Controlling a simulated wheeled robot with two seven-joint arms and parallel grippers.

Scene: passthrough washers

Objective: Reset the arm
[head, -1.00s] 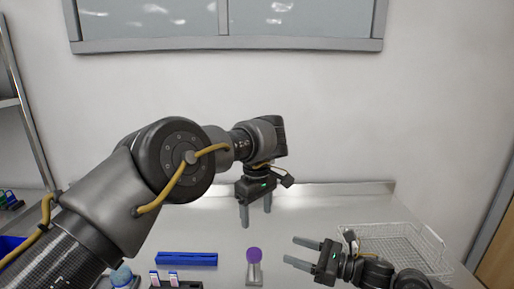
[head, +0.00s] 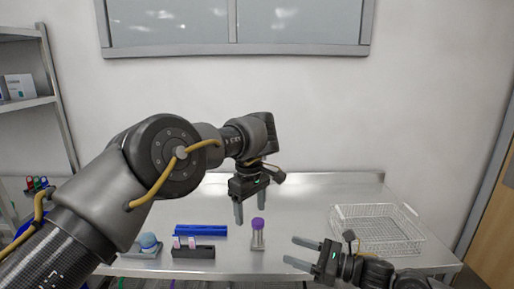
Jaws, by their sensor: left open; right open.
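My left gripper (head: 252,208) is open and empty, with its fingers pointing down above the steel table (head: 310,195). My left arm comes in from the left and covers part of the left side of the table. My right gripper (head: 289,251) is open and empty at the front right, with its fingers pointing left. A small clear holder with a purple-topped object (head: 258,225) stands between the two grippers, apart from both as far as I can see.
A wire basket (head: 378,230) sits at the table's right. A blue rack (head: 201,231), a dark rack with pink-topped pieces (head: 193,251) and a tray with a blue round object (head: 148,241) stand at front left. A shelf (head: 28,102) is far left. The table's back is clear.

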